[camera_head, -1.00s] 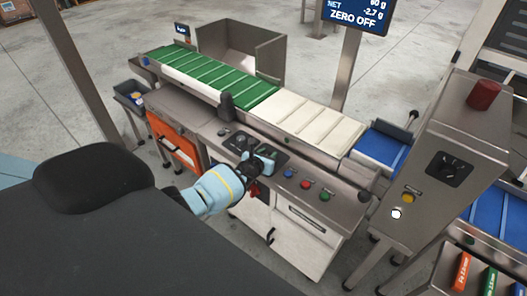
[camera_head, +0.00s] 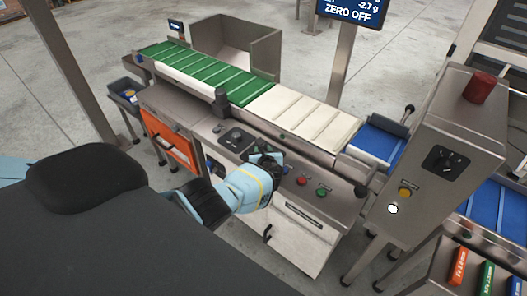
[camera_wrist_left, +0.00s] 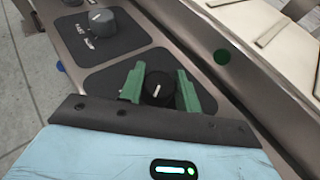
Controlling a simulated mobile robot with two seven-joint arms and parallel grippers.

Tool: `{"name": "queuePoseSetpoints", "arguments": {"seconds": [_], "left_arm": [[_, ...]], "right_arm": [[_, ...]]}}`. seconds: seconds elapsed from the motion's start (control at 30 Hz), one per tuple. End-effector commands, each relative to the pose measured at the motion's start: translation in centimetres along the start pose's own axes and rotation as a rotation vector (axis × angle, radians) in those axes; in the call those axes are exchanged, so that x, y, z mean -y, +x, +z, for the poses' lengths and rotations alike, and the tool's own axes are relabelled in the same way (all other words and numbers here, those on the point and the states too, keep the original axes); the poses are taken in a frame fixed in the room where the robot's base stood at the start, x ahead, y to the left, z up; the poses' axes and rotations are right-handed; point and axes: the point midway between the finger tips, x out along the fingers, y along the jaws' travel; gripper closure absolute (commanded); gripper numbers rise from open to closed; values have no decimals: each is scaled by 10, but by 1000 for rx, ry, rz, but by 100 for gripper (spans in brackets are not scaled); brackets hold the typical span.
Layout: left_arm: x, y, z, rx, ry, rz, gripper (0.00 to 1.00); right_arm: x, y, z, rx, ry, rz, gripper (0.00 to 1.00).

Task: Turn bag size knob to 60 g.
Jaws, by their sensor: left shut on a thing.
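In the left wrist view a round black knob (camera_wrist_left: 158,89) with a white pointer line sits on a black plate on the steel panel. The green fingers of my left gripper (camera_wrist_left: 160,84) stand on either side of it and are shut on it. A second, grey-black knob (camera_wrist_left: 102,21) on its own black plate is at the upper left; its label is too small to read surely. In the head view my left gripper (camera_head: 264,161) is over the control panel and hides most of the held knob. My right gripper is not in view.
Red (camera_head: 302,181) and green (camera_head: 322,191) buttons lie right of my left gripper. The belt (camera_head: 305,112) runs behind the panel, with a dark post (camera_head: 221,102) beside it. A pillar (camera_head: 448,135) with a rotary switch stands at right. The hanging display (camera_head: 350,8) reads "-2.7 g ZERO OFF".

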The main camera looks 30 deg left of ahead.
Motion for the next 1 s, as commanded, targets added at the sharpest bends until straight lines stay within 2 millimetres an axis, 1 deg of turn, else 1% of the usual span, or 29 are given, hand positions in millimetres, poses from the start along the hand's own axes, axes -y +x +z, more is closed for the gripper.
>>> {"name": "queuePoseSetpoints", "arguments": {"seconds": [0.33,0.37,0.5,0.53,0.83,0.93,1.0], "left_arm": [[0,0,2,2,-4,3,90],[0,0,2,2,-4,3,66],[0,0,2,2,-3,3,47],[0,0,2,2,-3,3,45],[0,-2,1,1,-2,2,45],[1,-9,4,2,-4,1,45],[2,-18,7,4,-6,-1,45]], "right_arm": [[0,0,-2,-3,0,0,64],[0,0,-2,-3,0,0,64],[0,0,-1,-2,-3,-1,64],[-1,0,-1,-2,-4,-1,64],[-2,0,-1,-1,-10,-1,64],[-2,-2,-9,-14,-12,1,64],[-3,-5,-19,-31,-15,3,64]]}}
